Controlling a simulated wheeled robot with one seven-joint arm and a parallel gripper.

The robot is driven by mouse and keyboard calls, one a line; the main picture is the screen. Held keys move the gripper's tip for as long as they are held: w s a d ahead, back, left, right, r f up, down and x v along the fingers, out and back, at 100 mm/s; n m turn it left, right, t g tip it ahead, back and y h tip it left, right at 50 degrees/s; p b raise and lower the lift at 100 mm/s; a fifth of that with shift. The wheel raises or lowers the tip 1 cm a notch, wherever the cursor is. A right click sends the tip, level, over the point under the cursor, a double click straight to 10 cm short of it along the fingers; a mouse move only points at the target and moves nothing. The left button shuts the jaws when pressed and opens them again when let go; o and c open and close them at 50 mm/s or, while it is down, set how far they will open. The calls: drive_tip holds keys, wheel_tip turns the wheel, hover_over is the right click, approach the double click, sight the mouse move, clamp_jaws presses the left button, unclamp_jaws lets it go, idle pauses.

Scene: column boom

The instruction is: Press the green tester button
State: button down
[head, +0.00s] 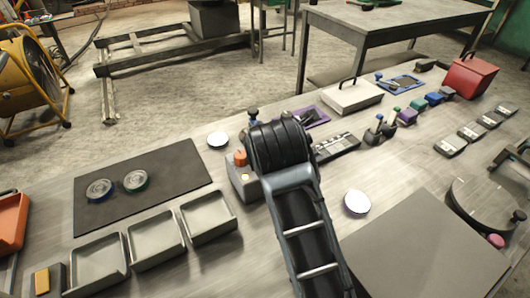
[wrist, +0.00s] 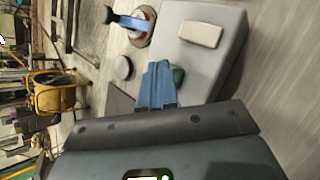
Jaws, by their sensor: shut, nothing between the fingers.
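In the wrist view, a grey box (wrist: 218,60) has a dark green button (wrist: 178,75) and a pale rectangular piece (wrist: 200,35) on it. The blue fingers of my gripper (wrist: 158,80) are shut and empty. They lie right beside the green button and hide part of it. I cannot tell whether they touch it. In the head view, my arm blocks the view of the gripper and the green button. A grey box (head: 245,192) with an orange knob (head: 240,158) shows just left of my arm.
Three grey trays (head: 155,238) and a dark mat (head: 140,185) with two round tins lie left of my arm. A white disc (head: 357,202) and a large grey plate (head: 425,250) lie to the right. A black-and-grey panel (head: 337,146) is behind.

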idle(0.5)
drive_tip(key=shift+r+p, duration=0.8)
drive_tip(key=shift+p, duration=0.4)
drive_tip(key=shift+r, duration=0.1)
wheel_tip(320, 180, up, 3)
drive_tip(key=p, duration=0.2)
drive_tip(key=shift+p, duration=0.35)
drive_tip(key=shift+r+b, duration=0.3)
drive_tip(key=shift+r, duration=0.6)
drive_tip(key=shift+s, duration=0.1)
